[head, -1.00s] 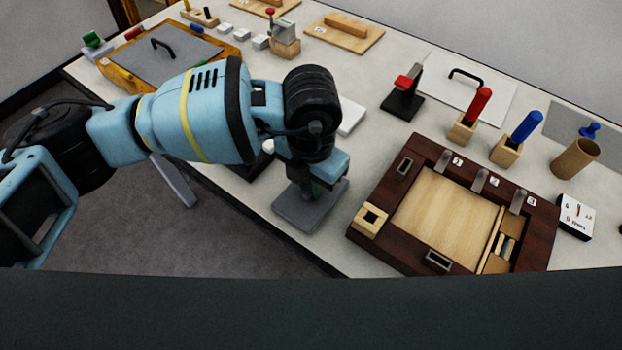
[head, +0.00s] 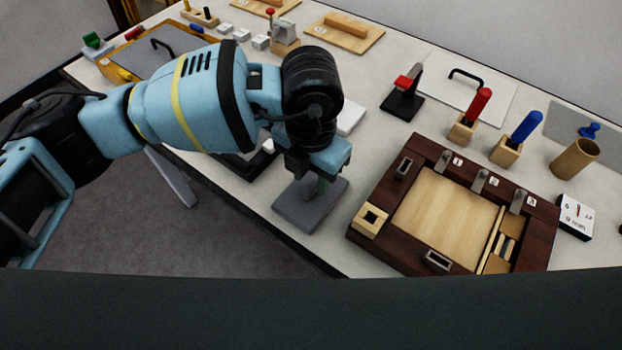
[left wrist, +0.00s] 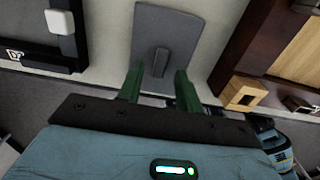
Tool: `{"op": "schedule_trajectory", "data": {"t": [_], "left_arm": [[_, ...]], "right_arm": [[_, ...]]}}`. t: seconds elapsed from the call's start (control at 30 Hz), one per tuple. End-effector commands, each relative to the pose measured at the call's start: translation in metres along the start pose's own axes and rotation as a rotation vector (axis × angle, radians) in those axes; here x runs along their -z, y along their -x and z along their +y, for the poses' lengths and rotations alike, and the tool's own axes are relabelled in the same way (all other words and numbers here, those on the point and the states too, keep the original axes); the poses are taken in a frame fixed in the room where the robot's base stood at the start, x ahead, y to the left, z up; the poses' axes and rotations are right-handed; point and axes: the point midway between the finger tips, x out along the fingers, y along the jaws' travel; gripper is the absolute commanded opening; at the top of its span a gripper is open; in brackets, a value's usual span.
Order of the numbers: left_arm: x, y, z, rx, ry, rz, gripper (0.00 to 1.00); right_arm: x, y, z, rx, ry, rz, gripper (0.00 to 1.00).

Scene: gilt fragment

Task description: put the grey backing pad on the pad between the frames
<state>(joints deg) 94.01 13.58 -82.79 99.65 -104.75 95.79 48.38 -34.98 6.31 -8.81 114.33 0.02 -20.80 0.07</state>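A flat grey pad (head: 299,211) with a small upright grip lies on the table near its front edge, left of the dark brown frame (head: 385,250). In the left wrist view the grey pad (left wrist: 150,18) and its grip (left wrist: 160,62) show ahead of my left gripper (left wrist: 159,72). Its two green fingers are apart, with the grip between them in the picture and no clear contact. In the head view my left gripper (head: 322,185) hangs over the pad, partly hiding it. I cannot tell whether the pad is one piece or two stacked. My right gripper is not in view.
An orange-edged frame (head: 115,72) with a grey, black-handled board stands at the back left, partly behind my arm. A black tray (left wrist: 75,50) lies left of the pad. A red-topped black stand (head: 403,100) and red and blue handled tools stand behind the brown frame.

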Motion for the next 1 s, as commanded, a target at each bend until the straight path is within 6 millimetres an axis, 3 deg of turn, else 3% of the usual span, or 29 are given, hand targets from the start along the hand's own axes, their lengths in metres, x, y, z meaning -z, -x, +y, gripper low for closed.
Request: {"op": "schedule_trajectory", "data": {"t": [0.3, 0.5, 1.0], "left_arm": [[-0.001, 0.064, 0.0, -0.001, -0.001, -0.004, 0.35], [0.0, 0.088, 0.0, -0.001, -0.001, -0.002, 0.35], [0.0, 0.094, -0.001, 0.005, -0.003, 0.0, 0.35]], "right_arm": [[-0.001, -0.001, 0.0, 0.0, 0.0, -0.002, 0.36], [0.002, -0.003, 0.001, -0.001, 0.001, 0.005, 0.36], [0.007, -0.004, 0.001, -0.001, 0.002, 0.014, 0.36]]}}
